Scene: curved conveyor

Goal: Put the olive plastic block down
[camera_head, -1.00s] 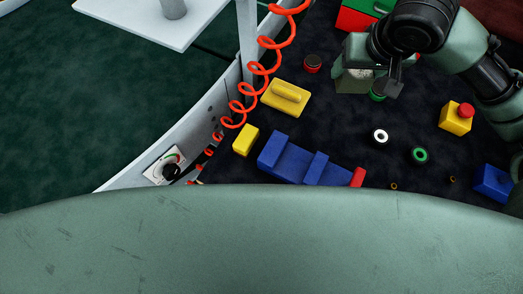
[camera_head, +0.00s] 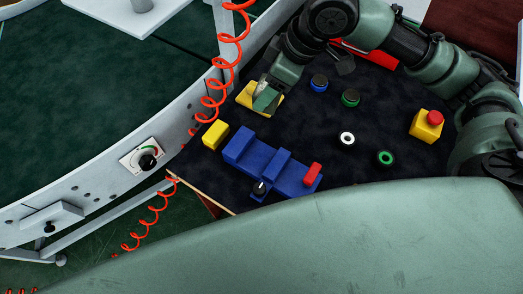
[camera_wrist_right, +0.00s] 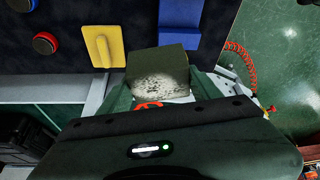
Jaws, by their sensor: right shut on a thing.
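The olive plastic block (camera_wrist_right: 158,64) is held in my right gripper (camera_wrist_right: 160,92). In the right wrist view its upper face is plain olive and its nearer face is pale and speckled. In the head view my right gripper (camera_head: 269,92) hangs over or just beside the yellow float-shaped piece (camera_head: 246,97) on the dark tabletop, and hides part of it. The block is mostly hidden there, and I cannot tell whether it touches anything. My left gripper is out of view.
The dark table (camera_head: 300,130) also holds a yellow block (camera_head: 215,135), a long blue piece (camera_head: 262,160), a red piece (camera_head: 312,174), several round buttons and rings, and a yellow box with red button (camera_head: 426,124). A red coiled cable (camera_head: 231,52) and the conveyor's grey side (camera_head: 110,165) lie left.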

